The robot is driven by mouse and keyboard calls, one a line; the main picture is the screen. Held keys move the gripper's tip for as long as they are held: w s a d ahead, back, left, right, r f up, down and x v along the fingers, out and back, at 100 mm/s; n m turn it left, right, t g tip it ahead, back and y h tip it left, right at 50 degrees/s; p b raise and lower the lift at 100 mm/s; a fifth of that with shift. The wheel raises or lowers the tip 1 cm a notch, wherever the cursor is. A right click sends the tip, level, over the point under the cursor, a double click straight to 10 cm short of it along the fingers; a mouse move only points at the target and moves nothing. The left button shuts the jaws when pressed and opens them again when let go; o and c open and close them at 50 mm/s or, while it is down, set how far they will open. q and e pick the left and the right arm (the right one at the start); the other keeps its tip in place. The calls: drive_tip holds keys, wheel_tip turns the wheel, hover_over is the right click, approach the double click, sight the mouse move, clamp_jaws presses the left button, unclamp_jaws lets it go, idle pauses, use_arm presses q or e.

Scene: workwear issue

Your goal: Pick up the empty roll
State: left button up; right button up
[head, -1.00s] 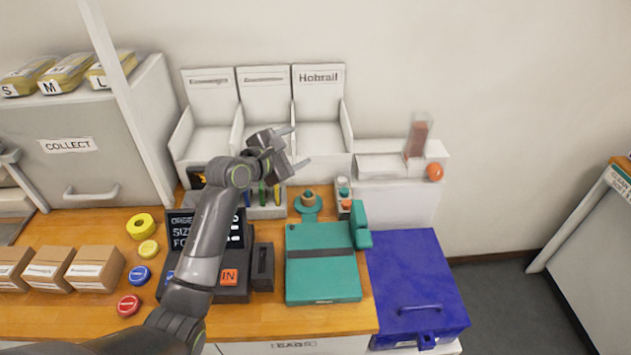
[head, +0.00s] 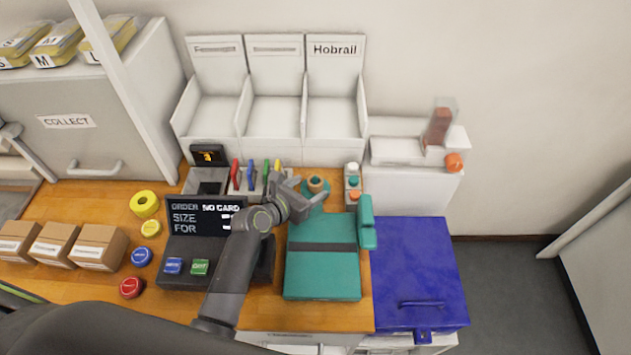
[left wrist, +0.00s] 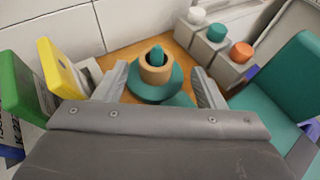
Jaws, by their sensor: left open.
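The empty roll (head: 316,183) is a short tan cardboard ring. It stands upright around the peg of a round teal holder (head: 309,204) at the back of the wooden counter. In the left wrist view the roll (left wrist: 155,74) sits straight ahead, with the peg's teal tip showing inside it and the holder's base (left wrist: 172,93) below. My left gripper (head: 312,191) is open and empty, close in front of the roll. In the left wrist view its fingers (left wrist: 162,84) show to either side, with the roll beyond them. My right gripper is out of view.
A teal case (head: 322,272) and a blue box (head: 425,270) are to the right. Coloured tags (head: 250,177) stand left of the gripper. Small capped blocks (head: 352,182) are right of the roll. White bins (head: 273,105) stand behind. An order screen (head: 202,216) is left.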

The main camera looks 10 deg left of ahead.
sight(313, 181)
use_arm(q)
drive_tip(key=shift+r+x, duration=0.15)
drive_tip(key=shift+x, duration=1.1)
drive_tip(key=shift+r+x, duration=0.15)
drive_tip(key=shift+x, duration=1.1)
drive_tip(key=shift+w+a, duration=0.15)
drive_tip(key=shift+w, duration=0.05)
drive_tip(key=c, duration=1)
